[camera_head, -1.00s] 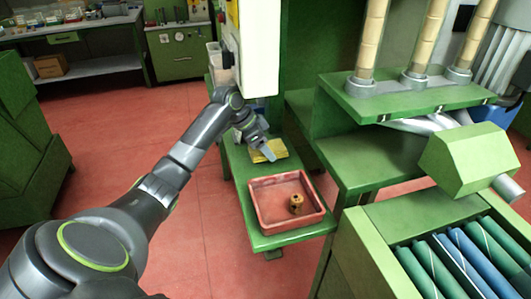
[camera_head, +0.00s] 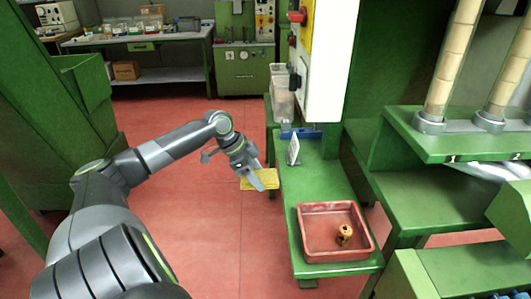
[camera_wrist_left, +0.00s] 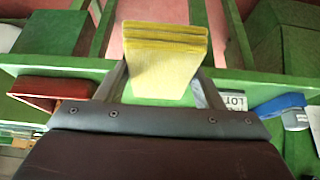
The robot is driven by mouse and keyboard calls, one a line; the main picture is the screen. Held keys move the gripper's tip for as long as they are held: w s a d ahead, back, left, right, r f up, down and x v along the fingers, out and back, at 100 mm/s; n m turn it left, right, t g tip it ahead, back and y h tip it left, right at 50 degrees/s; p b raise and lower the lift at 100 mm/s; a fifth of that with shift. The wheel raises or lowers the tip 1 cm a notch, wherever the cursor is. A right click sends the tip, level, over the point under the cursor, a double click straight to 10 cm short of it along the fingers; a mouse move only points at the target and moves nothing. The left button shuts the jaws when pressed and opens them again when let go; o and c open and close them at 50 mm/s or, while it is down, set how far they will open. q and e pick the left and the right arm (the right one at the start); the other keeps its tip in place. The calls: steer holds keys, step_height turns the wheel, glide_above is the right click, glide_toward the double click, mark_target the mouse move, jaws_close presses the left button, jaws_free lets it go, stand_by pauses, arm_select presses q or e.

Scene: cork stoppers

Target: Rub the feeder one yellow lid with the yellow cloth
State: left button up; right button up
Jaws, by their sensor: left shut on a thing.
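The yellow cloth (camera_head: 268,178) is a folded pad held in my left gripper (camera_head: 257,180), out past the left edge of the green bench and over the red floor in the head view. In the left wrist view the folded cloth (camera_wrist_left: 165,75) sits between the two fingers of my left gripper (camera_wrist_left: 163,88), which is shut on it. Feeder tubes (camera_head: 454,60) filled with corks stand at the upper right; their tops are cut off. I cannot make out a yellow lid. My right gripper is not in view.
The green bench (camera_head: 315,185) carries a red tray (camera_head: 303,245) with a small brown object (camera_head: 344,233), a white card (camera_head: 294,149) and a blue item (camera_head: 303,132). A white machine column (camera_head: 325,70) rises behind. Open floor (camera_head: 205,235) lies left of the bench.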

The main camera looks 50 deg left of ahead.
arm_select(q)
steer(key=o, duration=0.4)
steer(key=c, duration=0.3)
